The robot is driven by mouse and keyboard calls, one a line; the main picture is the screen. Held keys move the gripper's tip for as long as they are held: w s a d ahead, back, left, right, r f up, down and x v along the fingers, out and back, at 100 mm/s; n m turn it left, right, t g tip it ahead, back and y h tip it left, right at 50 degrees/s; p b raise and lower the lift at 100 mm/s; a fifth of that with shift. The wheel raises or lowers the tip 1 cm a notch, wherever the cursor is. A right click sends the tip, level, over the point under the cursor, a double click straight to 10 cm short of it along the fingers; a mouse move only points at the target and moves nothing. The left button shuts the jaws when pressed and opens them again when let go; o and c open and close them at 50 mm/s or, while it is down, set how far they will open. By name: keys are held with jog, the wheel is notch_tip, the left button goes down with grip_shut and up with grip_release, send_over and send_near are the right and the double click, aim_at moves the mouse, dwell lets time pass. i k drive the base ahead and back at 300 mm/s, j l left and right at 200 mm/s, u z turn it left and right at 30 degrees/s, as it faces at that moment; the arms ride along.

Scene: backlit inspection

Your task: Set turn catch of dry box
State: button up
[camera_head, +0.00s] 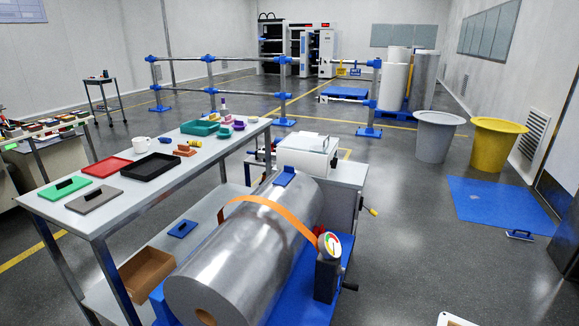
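No thing in view can be surely told as the dry box, and no turn catch can be made out. A white cabinet (325,64) with a small red display stands far off at the back wall, beside dark open shelving. A white box-like unit (308,154) sits on a grey bench just behind the large metallic roll.
A steel table (60,222) with trays and small items fills the left. The metallic roll (245,250) lies on a blue cradle in front. Blue-jointed rails cross behind. Grey (436,135) and yellow (495,143) bins stand right. The right-centre floor is mostly clear.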

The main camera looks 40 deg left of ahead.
aim_at(334, 162)
jog(key=i+l+u, duration=0.2)
jog(key=u, duration=0.25)
jog(key=i+l+u, duration=0.25)
jog(key=u, duration=0.25)
jog(key=i+l+u, duration=0.15)
jog(key=l+u, duration=0.3)
